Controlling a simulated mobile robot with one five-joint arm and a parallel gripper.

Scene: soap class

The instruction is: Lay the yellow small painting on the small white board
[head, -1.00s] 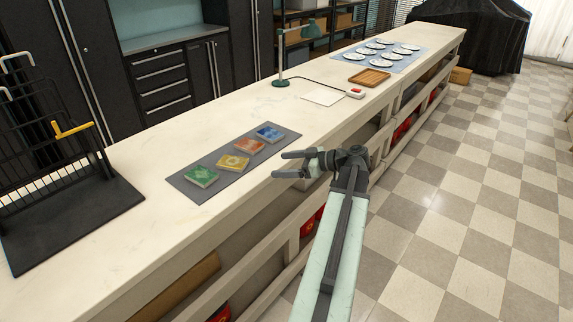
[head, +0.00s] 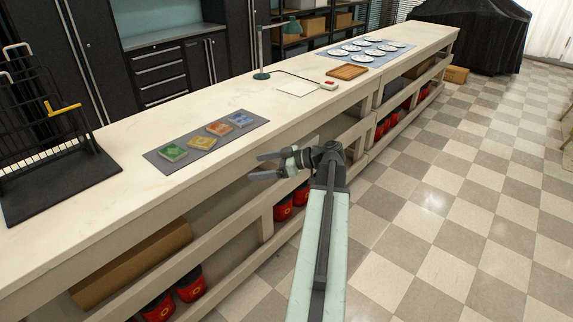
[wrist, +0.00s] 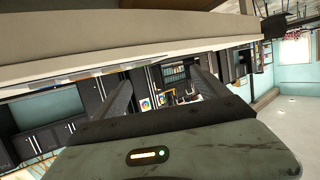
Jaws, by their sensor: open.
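The yellow small painting (head: 202,142) lies on a grey mat (head: 163,164) on the long counter, between a green painting (head: 173,152) and an orange painting (head: 219,129). A blue painting (head: 240,119) lies at the mat's right end. The small white board (head: 298,88) lies flat on the counter farther back, beside the green lamp. My gripper (head: 254,167) is open and empty, in front of the counter's front edge and apart from the paintings. The wrist view shows the gripper's fingers (wrist: 160,98) tilted against the room; no painting is clear there.
A green lamp (head: 261,72), a small box with a red button (head: 329,85) and a wooden tray (head: 347,72) stand near the board. A black rack (head: 60,175) stands at left. White plates (head: 366,57) lie on a far mat. Counter between mat and board is clear.

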